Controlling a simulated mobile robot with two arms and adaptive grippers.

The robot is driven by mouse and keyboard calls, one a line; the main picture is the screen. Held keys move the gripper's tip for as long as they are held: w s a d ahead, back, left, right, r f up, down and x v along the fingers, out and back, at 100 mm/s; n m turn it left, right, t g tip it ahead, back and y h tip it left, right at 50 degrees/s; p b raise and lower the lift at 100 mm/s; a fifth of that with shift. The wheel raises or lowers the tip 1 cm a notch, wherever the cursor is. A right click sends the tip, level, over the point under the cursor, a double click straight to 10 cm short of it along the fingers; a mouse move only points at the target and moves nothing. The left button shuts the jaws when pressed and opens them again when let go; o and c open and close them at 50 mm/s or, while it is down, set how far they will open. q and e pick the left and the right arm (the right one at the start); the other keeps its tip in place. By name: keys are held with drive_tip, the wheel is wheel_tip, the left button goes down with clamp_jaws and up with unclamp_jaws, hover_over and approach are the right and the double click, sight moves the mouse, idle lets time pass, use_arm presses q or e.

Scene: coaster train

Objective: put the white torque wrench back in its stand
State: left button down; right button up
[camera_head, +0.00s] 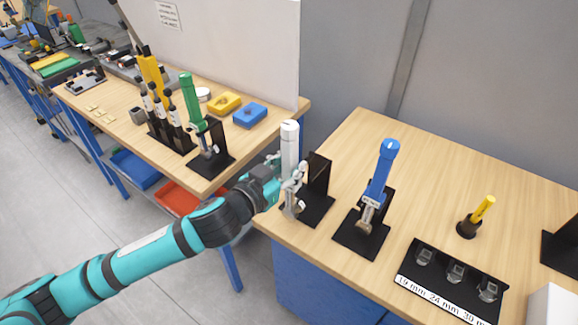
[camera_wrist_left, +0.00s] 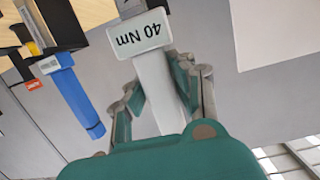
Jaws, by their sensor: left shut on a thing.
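The white torque wrench (camera_head: 289,145) stands upright, handle up, at the left edge of the right-hand table. My left gripper (camera_head: 287,177) is shut around it. In the left wrist view, the white wrench (camera_wrist_left: 155,95) runs between the fingers (camera_wrist_left: 160,85), with a "40 Nm" label (camera_wrist_left: 145,35) facing the camera. A black stand (camera_head: 318,188) with an upright back plate is just right of the wrench. The wrench's lower end is partly hidden by the gripper, and I cannot tell whether it rests in the stand. My right gripper is not in view.
A blue torque wrench (camera_head: 382,170) stands in its black stand to the right; it also shows in the left wrist view (camera_wrist_left: 75,100). A green wrench (camera_head: 190,100) stands on the other table. A socket tray (camera_head: 450,292) and yellow-handled tool (camera_head: 482,210) are further right.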

use_arm(q)
drive_tip(key=shift+w+d+r, duration=0.25)
drive_tip(key=shift+w+d, duration=0.6)
drive_tip(key=shift+w, duration=0.25)
drive_tip(key=shift+r+x, duration=0.25)
drive_tip(key=shift+x, duration=1)
drive_tip(key=shift+r+x, duration=0.2)
drive_tip(key=shift+x, duration=1.1)
drive_tip(key=shift+w, duration=0.15)
drive_tip(key=shift+f, duration=0.85)
idle(1.1)
drive_tip(key=c, duration=1.1)
unclamp_jaws()
drive_tip(key=shift+f, duration=0.1)
